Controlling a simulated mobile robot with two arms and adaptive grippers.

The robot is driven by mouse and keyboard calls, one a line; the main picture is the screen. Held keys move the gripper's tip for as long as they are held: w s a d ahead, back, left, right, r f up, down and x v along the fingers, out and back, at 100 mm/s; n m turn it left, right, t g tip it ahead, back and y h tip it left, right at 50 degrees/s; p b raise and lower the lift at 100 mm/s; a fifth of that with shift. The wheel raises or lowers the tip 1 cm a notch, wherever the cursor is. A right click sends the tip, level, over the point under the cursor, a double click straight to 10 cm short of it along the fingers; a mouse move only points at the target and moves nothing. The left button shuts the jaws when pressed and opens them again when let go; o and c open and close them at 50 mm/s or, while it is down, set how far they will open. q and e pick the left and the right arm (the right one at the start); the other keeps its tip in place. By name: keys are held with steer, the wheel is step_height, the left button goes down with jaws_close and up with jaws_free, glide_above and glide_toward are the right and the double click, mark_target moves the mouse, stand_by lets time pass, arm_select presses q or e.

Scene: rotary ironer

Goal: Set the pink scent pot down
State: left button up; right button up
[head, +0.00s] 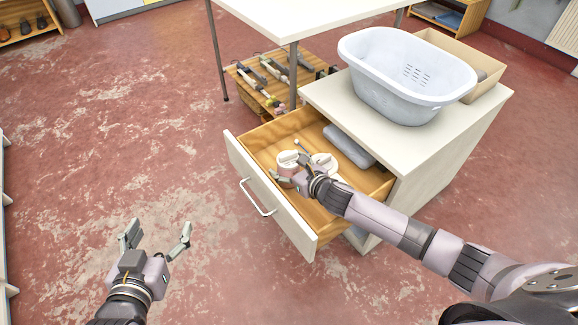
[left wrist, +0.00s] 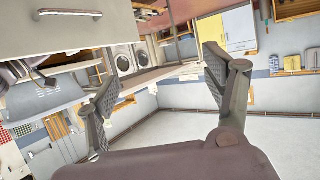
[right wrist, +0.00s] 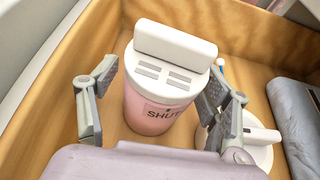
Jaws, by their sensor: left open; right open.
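The pink scent pot (head: 287,170) stands in the open drawer (head: 270,210), with a white slotted lid bearing a raised white bar. In the right wrist view the pot (right wrist: 155,105) is upright between the fingers of my right gripper (right wrist: 155,100), which are open with visible gaps on both sides. The label starts with "SHUT"; its lower edge is hidden by my gripper. In the head view my right gripper (head: 290,180) is partly over the pot. My left gripper (head: 157,236) is open and empty over the floor, left of the drawer.
A second white-lidded pot (head: 323,163) stands close to the right of the pink one. A grey folded item (head: 349,146) lies farther back in the drawer. A white laundry basket (head: 405,80) and a cardboard box (head: 460,58) sit on the cabinet top (head: 440,135).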

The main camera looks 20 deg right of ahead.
mark_target(295, 170)
steer(key=p+v, duration=0.2)
steer(key=v, duration=0.4)
steer(key=shift+r, duration=0.15)
arm_select(q)
steer(key=s+a+f+g+y, duration=0.1)
steer(key=s+a+f+g, duration=0.1)
steer(key=s+f+g, duration=0.2)
steer(key=s+a+f+g+y+p, duration=0.1)
steer(key=s+a+f+g, duration=0.2)
steer(key=s, duration=0.6)
step_height(295, 170, down, 2)
steer(key=shift+s+f+n+g, duration=0.1)
steer(key=shift+s+n+g, duration=0.15)
steer(key=shift+g, duration=0.75)
arm_select(e)
steer(key=v, duration=0.6)
arm_select(q)
steer(key=shift+w+d, duration=0.1)
